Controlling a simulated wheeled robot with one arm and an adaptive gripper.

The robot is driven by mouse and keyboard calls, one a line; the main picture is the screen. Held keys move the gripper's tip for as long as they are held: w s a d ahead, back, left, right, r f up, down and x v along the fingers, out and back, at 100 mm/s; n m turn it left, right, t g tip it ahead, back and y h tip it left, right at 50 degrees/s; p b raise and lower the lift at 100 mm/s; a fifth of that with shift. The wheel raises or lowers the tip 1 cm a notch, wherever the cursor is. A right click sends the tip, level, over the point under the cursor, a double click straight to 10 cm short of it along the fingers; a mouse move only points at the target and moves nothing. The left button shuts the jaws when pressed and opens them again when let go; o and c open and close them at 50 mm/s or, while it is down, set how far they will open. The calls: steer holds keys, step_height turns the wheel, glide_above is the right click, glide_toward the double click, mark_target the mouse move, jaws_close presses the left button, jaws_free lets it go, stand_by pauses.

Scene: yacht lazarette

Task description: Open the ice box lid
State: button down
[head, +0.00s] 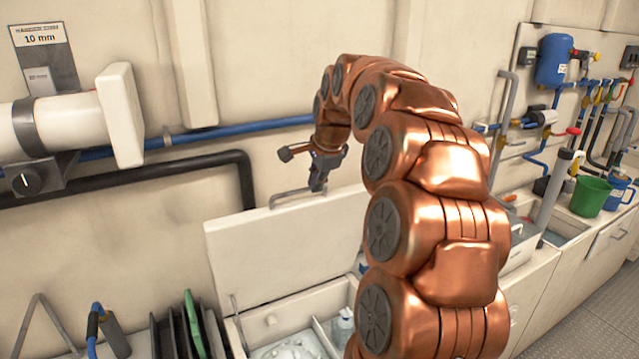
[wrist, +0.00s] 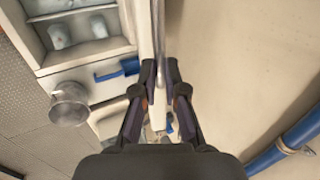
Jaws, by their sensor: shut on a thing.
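The ice box lid (head: 275,250) is a white panel standing raised and steeply tilted at the back of the open box (head: 258,320). A grey bar handle (head: 287,196) runs along its upper edge. My gripper (head: 318,185) is at the right end of this handle. In the wrist view my gripper (wrist: 161,78) is shut on the handle (wrist: 159,30), its two dark fingers on either side of the bar. The lid shows nearly edge-on there (wrist: 143,25). My copper arm hides the right part of the box in the head view.
A blue pipe (head: 235,130) and a black pipe (head: 130,175) run along the wall behind the lid. Dark upright panels and a green one (head: 194,325) stand left of the box. A green bucket (head: 590,196) stands on the right counter.

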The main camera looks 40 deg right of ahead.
steer(key=shift+s+a+f+t+b, duration=0.1)
steer(key=shift+s+f+t+b, duration=0.1)
steer(key=shift+s+b, duration=0.35)
steer(key=shift+s+a+f+t+b, duration=0.15)
steer(key=shift+s+b, duration=0.2)
steer(key=shift+s, duration=0.3)
steer(key=shift+s+a+f+t+b, duration=0.1)
steer(key=shift+s+f+b, duration=0.1)
steer(key=shift+s+b, duration=0.35)
steer(key=c, duration=1.2)
jaws_free()
steer(key=v, duration=1.2)
steer(key=shift+w+r, duration=0.1)
